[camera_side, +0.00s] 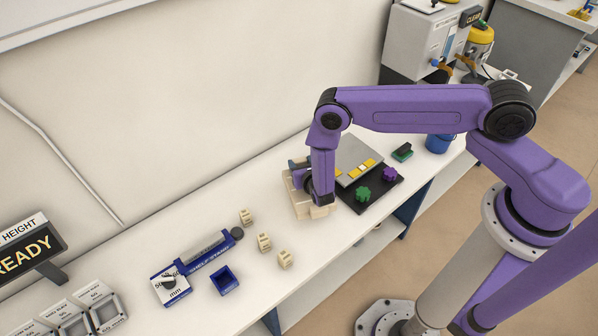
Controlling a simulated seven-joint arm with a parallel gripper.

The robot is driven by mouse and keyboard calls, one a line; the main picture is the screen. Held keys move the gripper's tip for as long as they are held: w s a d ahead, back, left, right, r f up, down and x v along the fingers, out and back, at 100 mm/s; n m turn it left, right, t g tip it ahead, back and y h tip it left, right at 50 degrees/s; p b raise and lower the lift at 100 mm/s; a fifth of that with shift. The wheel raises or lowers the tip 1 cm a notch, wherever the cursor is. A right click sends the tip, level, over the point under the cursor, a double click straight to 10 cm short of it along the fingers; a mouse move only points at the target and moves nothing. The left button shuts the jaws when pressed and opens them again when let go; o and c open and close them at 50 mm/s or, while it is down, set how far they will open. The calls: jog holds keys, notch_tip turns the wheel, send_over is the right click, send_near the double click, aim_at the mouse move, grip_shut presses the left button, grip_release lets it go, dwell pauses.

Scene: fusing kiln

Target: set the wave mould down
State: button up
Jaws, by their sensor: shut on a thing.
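The wave mould appears to be the cream, stepped-looking block (296,207) at the middle of the white bench, left of the dark board. My gripper (309,192) is over it and shut on it. My purple wrist covers much of the block and the fingertips. I cannot tell whether the block touches the bench or hangs just above it.
Right of the block, a dark board (373,197) carries a grey plate with yellow pieces, a green knob (362,194) and a purple knob (389,174). Small cream posts (264,242), a blue tray (224,280) and a shelf-stand gauge (208,251) stand to the left.

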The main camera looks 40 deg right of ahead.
jog(key=shift+w+f, duration=0.45)
jog(key=shift+f, duration=0.05)
jog(key=shift+w+f, duration=0.15)
jog(key=shift+f, duration=1.55)
jog(key=shift+f, duration=0.1)
jog(key=o, duration=1.3)
